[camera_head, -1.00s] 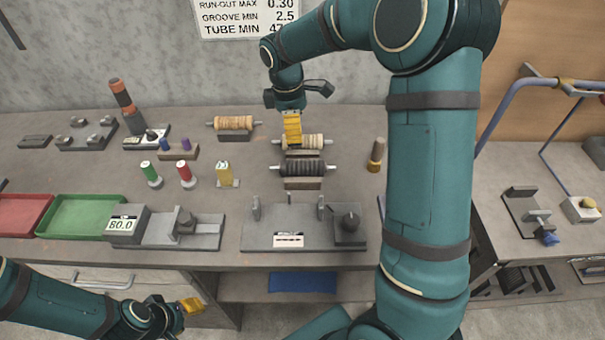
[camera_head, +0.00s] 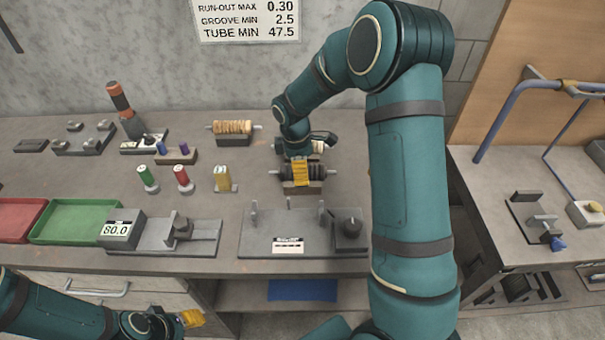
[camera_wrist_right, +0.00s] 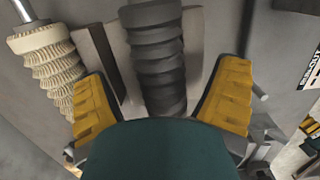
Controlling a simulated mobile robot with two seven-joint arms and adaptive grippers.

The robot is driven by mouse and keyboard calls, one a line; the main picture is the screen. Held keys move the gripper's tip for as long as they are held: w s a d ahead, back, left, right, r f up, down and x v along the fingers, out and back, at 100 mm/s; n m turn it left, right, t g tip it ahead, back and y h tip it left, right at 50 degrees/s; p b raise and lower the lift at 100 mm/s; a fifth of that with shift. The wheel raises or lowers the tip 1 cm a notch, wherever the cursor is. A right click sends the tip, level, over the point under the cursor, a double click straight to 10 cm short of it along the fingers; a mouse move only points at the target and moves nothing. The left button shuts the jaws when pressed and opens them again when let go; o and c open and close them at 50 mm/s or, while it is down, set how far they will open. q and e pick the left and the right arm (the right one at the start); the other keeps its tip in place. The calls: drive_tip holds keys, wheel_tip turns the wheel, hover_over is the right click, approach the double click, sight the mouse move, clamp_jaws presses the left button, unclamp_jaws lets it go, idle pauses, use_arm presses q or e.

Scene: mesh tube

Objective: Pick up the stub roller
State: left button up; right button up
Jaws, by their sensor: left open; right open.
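A dark ribbed roller (camera_head: 316,173) lies across a small stand on the bench, with bare shaft ends. My right gripper (camera_head: 301,180) is above it, yellow fingers pointing down. In the right wrist view the dark roller (camera_wrist_right: 155,55) shows between the two spread fingers of the right gripper (camera_wrist_right: 162,105), with gaps on both sides; the gripper is open and empty. No label shows which roller is the stub roller. A cream ribbed roller (camera_wrist_right: 50,65) lies beside the dark one, mostly hidden by my arm in the head view. My left gripper (camera_head: 193,318) is low at the front left, open.
Spools (camera_head: 183,180), a green tray (camera_head: 75,222) and a red tray (camera_head: 15,220) stand left.

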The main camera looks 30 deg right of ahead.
drive_tip(key=shift+f, duration=0.5)
drive_tip(key=shift+s, duration=0.1)
drive_tip(key=c, duration=1.5)
drive_tip(key=shift+o, duration=0.2)
drive_tip(key=shift+r, duration=0.1)
